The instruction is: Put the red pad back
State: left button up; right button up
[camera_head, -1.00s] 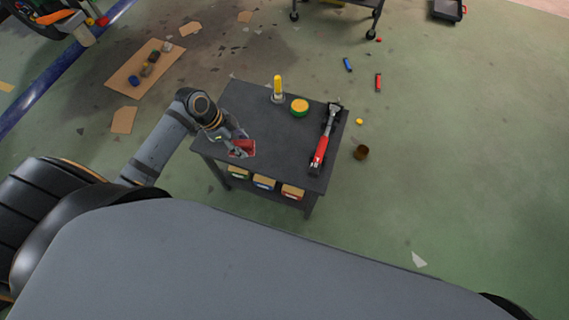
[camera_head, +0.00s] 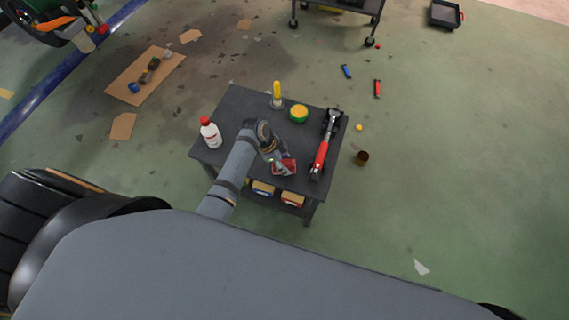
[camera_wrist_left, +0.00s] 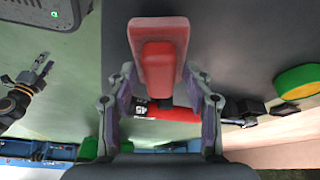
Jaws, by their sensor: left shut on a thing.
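The red pad (camera_head: 286,167) is in my left gripper (camera_head: 276,160), over the front middle of the dark cart top (camera_head: 240,105). In the left wrist view, the red pad (camera_wrist_left: 158,55) lies lengthwise ahead of the gripper fingers (camera_wrist_left: 163,88), which are shut on it. From these views I cannot tell whether the pad touches the cart top. My right gripper (camera_wrist_left: 40,68) shows small at the left edge of the left wrist view; its jaws are too small to read. It is out of the head view.
A red-handled tool (camera_head: 322,150) lies right of the pad. A white bottle with a red cap (camera_head: 210,133) stands at the cart's left. A green-and-yellow tin (camera_head: 298,113) and a yellow-topped item (camera_head: 277,95) stand behind. Boxes (camera_head: 263,188) sit on the lower shelf.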

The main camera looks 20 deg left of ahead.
pick_arm(q)
jog(key=shift+f, duration=0.7)
jog(key=o, duration=1)
jog(key=shift+f, duration=0.1)
jog(key=p+v, duration=0.1)
jog(key=v, duration=1.1)
jog(key=shift+p, duration=0.4)
